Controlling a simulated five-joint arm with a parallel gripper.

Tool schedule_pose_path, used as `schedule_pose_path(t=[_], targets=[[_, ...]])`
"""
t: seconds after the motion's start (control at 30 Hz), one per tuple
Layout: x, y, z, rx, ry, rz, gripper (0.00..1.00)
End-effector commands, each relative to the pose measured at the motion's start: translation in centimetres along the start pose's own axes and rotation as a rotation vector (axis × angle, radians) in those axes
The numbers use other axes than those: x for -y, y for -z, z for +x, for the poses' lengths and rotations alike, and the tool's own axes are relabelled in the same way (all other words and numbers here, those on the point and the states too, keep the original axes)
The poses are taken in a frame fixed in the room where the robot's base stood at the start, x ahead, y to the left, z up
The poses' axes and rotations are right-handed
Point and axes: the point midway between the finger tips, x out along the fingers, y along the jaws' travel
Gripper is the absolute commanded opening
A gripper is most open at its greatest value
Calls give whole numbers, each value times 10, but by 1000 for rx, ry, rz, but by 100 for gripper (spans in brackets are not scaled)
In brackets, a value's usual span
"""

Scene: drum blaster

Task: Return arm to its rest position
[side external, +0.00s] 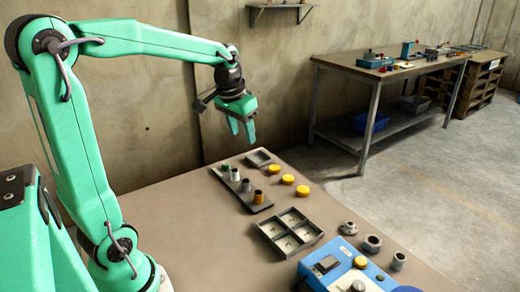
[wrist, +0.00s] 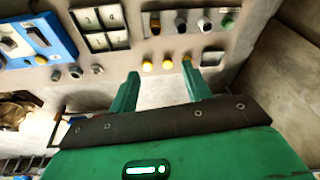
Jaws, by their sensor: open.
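My gripper (side external: 243,130) hangs at the end of my raised, outstretched arm, above the far edge of the table (side external: 180,206). Its two green fingers point down and stand apart, with nothing between them. In the wrist view my gripper (wrist: 162,88) is also open and empty, with the table and its parts beyond the fingertips.
A dark rack (side external: 241,189) holds several small parts. Yellow caps (side external: 288,179), a divided tray (side external: 290,232), a small square tray (side external: 258,158), loose metal parts (side external: 373,243) and a blue machine (side external: 340,268) share the table. A workbench (side external: 400,70) stands behind.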

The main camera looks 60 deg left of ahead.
Motion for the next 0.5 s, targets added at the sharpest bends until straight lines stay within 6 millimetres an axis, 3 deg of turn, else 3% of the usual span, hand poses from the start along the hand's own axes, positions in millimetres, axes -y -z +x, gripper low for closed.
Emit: schedule_pose_path(t=[0.2, 0.5], targets=[[-34, -37, -24, -65, -16, 45, 49], [-68, -92, -40, -146, -49, 99, 49]])
